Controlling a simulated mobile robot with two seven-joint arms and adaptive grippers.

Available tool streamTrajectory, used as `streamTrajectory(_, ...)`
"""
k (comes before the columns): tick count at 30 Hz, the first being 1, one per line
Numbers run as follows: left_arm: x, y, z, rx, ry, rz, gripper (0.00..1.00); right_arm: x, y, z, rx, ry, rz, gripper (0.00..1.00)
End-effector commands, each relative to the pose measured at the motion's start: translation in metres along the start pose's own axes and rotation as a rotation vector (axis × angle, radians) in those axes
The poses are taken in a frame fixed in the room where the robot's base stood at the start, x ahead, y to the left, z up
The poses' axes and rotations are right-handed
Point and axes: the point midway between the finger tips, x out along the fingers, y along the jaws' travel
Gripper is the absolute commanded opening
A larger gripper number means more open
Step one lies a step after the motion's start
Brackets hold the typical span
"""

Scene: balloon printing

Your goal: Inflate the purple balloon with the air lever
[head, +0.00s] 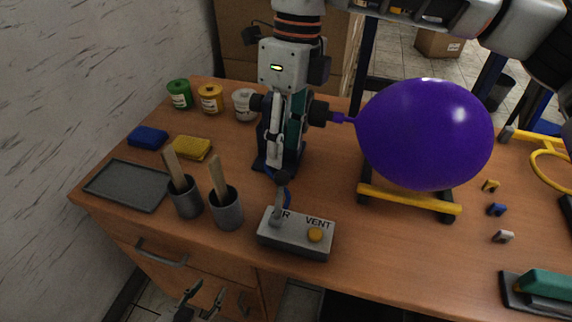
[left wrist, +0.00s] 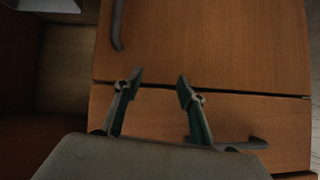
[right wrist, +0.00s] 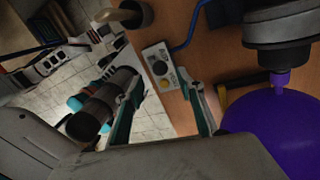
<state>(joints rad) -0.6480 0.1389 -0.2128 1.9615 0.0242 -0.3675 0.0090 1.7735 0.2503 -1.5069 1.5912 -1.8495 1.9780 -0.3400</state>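The purple balloon (head: 424,134) is large, round and taut, with its neck on the dark nozzle (head: 319,113); it also shows in the right wrist view (right wrist: 265,120). The air lever (head: 278,203) rises from a grey control box (head: 294,240), its black knob on top, beside a yellow VENT button (head: 315,235). My right gripper (right wrist: 164,87) is open and empty, pointing down above the lever, with the box showing between and beyond its fingers. My left gripper (head: 205,296) is open and empty in front of the drawers; it also shows in the left wrist view (left wrist: 160,78).
Two grey cups (head: 226,210) with wooden handles stand left of the box, by a grey tray (head: 126,186). Blue and yellow sponges (head: 191,148) and several paint jars (head: 210,99) lie behind. A yellow-barred stand (head: 408,199) sits beneath the balloon. Small stamps (head: 497,209) lie right.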

Motion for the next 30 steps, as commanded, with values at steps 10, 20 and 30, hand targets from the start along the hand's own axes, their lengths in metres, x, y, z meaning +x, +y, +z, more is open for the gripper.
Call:
streamTrajectory(10, -0.001, 0.000, 0.000, 0.000, -0.001, 0.000, 0.40, 0.046, 0.000, -0.001, 0.001, 0.004, 0.002, 0.38)
streamTrajectory(20, -0.002, 0.000, -0.001, 0.000, -0.001, 0.000, 0.40, 0.076, 0.000, -0.001, 0.003, 0.002, 0.002, 0.38)
streamTrajectory(30, -0.001, -0.001, -0.003, 0.001, 0.001, -0.001, 0.40, 0.077, 0.000, -0.001, 0.003, 0.001, 0.001, 0.22)
